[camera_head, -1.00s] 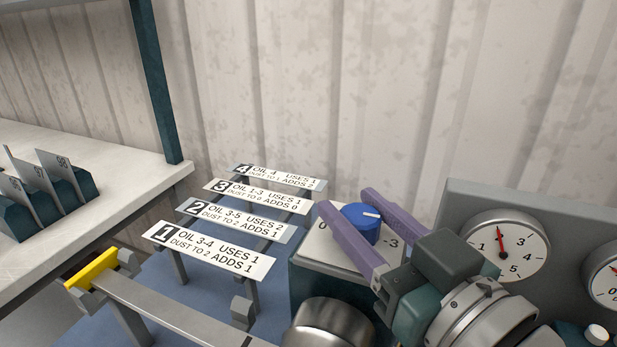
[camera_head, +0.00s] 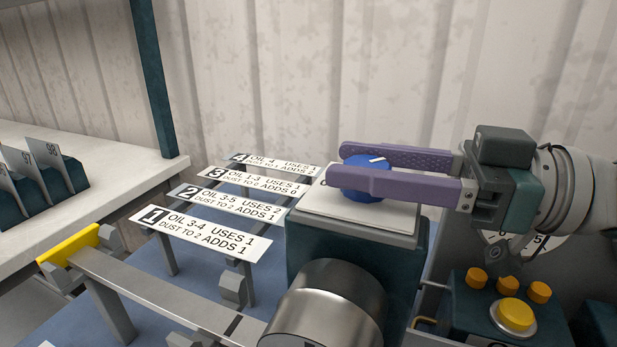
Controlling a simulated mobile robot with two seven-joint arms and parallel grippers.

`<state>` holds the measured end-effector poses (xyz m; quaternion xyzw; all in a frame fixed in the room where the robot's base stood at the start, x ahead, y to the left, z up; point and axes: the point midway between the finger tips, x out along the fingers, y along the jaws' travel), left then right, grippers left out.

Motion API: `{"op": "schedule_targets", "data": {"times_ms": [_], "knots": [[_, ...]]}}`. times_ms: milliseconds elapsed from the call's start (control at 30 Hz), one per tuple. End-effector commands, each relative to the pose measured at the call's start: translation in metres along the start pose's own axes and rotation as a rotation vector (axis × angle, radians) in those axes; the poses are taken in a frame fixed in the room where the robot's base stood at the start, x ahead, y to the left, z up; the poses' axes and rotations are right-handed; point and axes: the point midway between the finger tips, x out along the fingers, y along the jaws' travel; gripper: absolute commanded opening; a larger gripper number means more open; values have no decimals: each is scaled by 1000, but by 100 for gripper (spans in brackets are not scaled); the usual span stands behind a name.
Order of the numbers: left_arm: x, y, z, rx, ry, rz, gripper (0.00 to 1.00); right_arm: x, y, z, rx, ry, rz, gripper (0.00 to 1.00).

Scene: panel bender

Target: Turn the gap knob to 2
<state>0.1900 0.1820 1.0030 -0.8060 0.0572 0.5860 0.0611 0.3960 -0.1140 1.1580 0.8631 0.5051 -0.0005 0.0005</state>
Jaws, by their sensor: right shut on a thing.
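The gap knob (camera_head: 366,191) is a round blue knob with a white pointer line, on a white dial plate (camera_head: 312,205) on top of a dark teal box. My right gripper (camera_head: 340,170) comes in from the right, its two purple fingers on either side of the knob, shut on it. The near finger hides part of the knob and dial. The pointer line shows on the knob's top, directed to the right and slightly back. The dial numbers are hidden or not readable now. My left gripper is not in view.
Several numbered label plates (camera_head: 200,232) stand left of the box. A metal cylinder (camera_head: 330,305) is in front of it. A yellow-ended bar (camera_head: 68,245) lies front left. Yellow buttons (camera_head: 515,315) sit at right; a gauge (camera_head: 545,245) is mostly hidden behind my right arm.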

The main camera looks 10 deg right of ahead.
Motion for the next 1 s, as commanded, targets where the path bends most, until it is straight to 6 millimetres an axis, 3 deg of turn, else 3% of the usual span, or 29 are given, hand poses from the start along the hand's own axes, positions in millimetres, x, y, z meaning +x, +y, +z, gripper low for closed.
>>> {"op": "schedule_targets", "data": {"times_ms": [300, 900, 933, 1000], "knots": [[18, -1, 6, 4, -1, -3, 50, 0, 1, 1, -1, 0, -140, 0], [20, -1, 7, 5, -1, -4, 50, 1, 0, -1, 2, 2, -180, 0], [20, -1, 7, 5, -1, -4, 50, 1, 0, -1, 2, 3, -180, 53], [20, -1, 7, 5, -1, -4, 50, 1, 0, -1, 2, 3, -180, 61]]}}
